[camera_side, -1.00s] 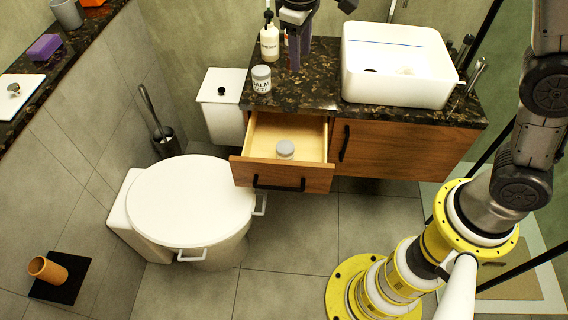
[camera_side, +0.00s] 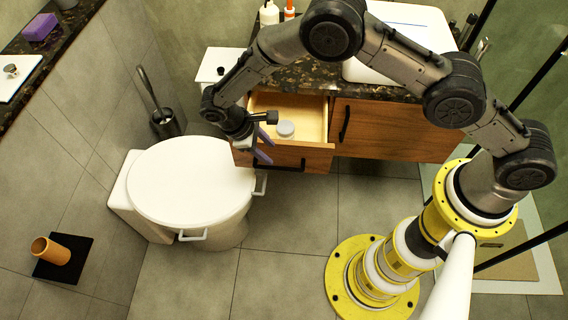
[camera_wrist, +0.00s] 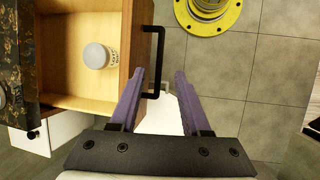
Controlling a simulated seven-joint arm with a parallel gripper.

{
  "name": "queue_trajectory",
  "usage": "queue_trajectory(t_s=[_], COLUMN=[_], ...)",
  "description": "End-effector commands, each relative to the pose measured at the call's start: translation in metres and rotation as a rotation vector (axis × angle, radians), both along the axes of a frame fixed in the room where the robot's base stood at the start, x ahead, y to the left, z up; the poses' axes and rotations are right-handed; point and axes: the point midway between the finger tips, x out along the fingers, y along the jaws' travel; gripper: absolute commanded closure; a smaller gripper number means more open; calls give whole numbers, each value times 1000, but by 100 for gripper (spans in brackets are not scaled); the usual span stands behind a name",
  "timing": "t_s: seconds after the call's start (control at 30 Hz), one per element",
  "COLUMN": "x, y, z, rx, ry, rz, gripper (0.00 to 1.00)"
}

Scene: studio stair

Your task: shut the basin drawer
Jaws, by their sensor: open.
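The basin drawer (camera_side: 318,158) is pulled out from the wooden cabinet under the counter, with a black bar handle (camera_side: 290,167) on its front. A small grey-lidded jar (camera_side: 285,128) stands inside it. In the wrist view the drawer (camera_wrist: 85,101) lies at the left, with the jar (camera_wrist: 97,56) in it and the handle (camera_wrist: 158,62) on its front. My gripper (camera_side: 266,146) is at the left end of the drawer front.
A white toilet (camera_side: 190,195) stands left of the drawer. The white basin (camera_side: 405,30) sits on the dark counter above, partly hidden by my arm. A closed wooden front (camera_side: 390,132) is right of the drawer. The floor (camera_side: 285,220) before it is clear.

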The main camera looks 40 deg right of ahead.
Motion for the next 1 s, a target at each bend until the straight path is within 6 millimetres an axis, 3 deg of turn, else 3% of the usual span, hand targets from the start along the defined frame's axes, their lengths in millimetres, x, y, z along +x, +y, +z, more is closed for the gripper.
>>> queue_trajectory(t_s=[0.3,0.5,0.7,1.0], x=[-10,-14,-15,-16], y=[-27,-38,-44,-44], z=[-58,-85,-98,-100], rx=[-2,-1,1,1], ry=[4,2,-1,-1], rz=[-3,-2,0,-1], gripper=[53,53,53,53])
